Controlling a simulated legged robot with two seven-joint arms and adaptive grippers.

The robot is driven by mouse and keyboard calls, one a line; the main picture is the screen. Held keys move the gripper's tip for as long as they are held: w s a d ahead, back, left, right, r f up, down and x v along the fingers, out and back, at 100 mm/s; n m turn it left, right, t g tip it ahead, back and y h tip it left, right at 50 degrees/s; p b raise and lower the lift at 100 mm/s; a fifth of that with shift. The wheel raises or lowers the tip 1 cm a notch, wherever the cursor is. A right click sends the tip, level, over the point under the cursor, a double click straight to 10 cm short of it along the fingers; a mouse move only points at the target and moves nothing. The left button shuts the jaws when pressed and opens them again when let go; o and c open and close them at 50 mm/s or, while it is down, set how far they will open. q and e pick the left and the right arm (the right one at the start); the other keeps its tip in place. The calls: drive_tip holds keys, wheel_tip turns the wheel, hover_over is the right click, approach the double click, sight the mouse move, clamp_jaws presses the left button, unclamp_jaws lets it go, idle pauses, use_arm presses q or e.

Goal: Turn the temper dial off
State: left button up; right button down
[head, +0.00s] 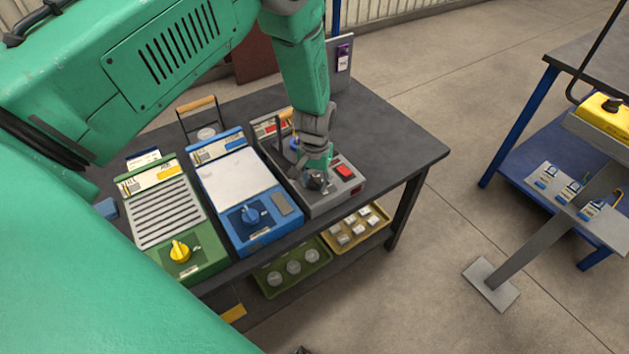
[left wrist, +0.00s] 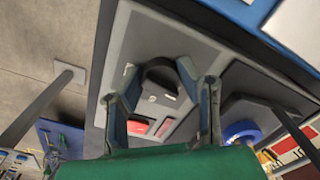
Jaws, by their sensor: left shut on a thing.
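Three dial units stand in a row on a dark table. The right one is a grey unit (head: 325,204) with a red switch (head: 344,171). My left gripper (head: 317,182) points down onto this unit and is shut on its dark dial, beside the red switch. The dark dial (left wrist: 161,74) shows between the two fingers (left wrist: 163,92) in the left wrist view. The gripper partly covers the dial, and I cannot read its setting or label. My right gripper is not in view.
A blue unit (head: 268,235) with a blue dial (head: 251,214) stands close left, then a green unit (head: 207,259) with a yellow dial (head: 180,251). Trays (head: 292,268) lie on a shelf below. The dark table (head: 407,150) is clear to the right.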

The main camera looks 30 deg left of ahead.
use_arm(q)
drive_tip(key=shift+w+r+n, duration=0.2)
drive_tip(key=shift+w+n, duration=0.25)
drive_tip(key=shift+n, duration=0.45)
drive_tip(key=o, duration=1.1)
drive_tip(key=shift+o, duration=0.2)
drive_tip(key=shift+s+f, duration=0.1)
drive_tip(key=shift+f, duration=0.05)
drive_tip(key=shift+s, duration=0.1)
wheel_tip(320, 180, up, 12)
